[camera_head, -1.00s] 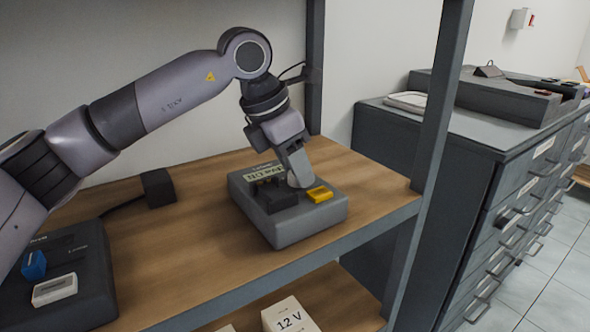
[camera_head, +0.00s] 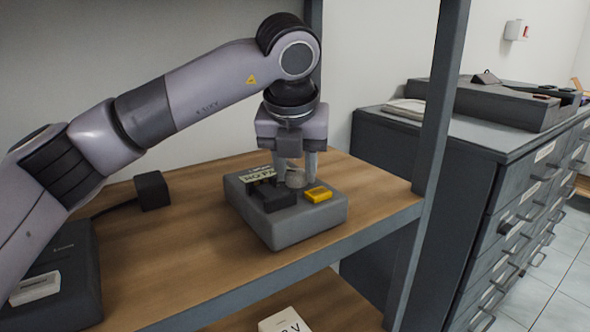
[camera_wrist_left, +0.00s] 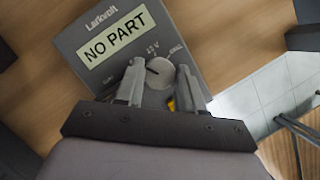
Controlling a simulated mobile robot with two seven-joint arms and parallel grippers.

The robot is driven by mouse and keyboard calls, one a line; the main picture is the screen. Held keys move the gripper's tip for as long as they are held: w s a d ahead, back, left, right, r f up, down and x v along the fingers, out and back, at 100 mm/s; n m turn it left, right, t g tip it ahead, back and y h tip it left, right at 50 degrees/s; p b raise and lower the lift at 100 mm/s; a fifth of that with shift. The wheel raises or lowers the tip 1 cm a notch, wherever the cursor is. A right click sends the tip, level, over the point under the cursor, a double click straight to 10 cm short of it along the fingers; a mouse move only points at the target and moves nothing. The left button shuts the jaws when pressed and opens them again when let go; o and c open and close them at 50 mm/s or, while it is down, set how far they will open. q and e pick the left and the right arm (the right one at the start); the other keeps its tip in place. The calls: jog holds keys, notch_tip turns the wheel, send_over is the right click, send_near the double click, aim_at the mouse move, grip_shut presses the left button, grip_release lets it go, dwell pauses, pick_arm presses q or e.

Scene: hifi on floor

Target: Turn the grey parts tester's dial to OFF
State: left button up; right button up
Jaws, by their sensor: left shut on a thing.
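The grey tester (camera_head: 300,228) sits on the wooden shelf, with a yellow block (camera_head: 318,194) and a black block (camera_head: 274,197) on top. Its display (camera_wrist_left: 115,36) reads "NO PART" in the left wrist view. Its round grey dial (camera_head: 296,179) also shows in the left wrist view (camera_wrist_left: 172,74), with a dark pointer mark toward the picture's left. A "12 V" label is printed near it; I cannot read an OFF label. My left gripper (camera_head: 296,177) points down and is shut on the dial, one finger on each side. My right gripper is not in view.
A black cube (camera_head: 152,190) with a cable stands on the shelf at the left. A dark device (camera_head: 60,285) is at the near left, partly behind my arm. A grey shelf post (camera_head: 437,120) rises right of the tester. Drawer cabinets (camera_head: 480,185) stand beyond it.

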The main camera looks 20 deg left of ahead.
pick_arm(q)
jog(key=n+y, duration=0.1)
jog(key=n, duration=0.3)
jog(key=shift+d+n+g+y, duration=0.15)
jog(key=shift+n+g+y, duration=0.15)
jog(key=shift+g+y, duration=0.1)
jog(key=shift+w+r+n+g+y, duration=0.1)
jog(key=shift+n+g+y, duration=0.4)
jog(key=shift+n, duration=1.4)
jog(key=o, duration=1.1)
jog(key=shift+c, duration=0.2)
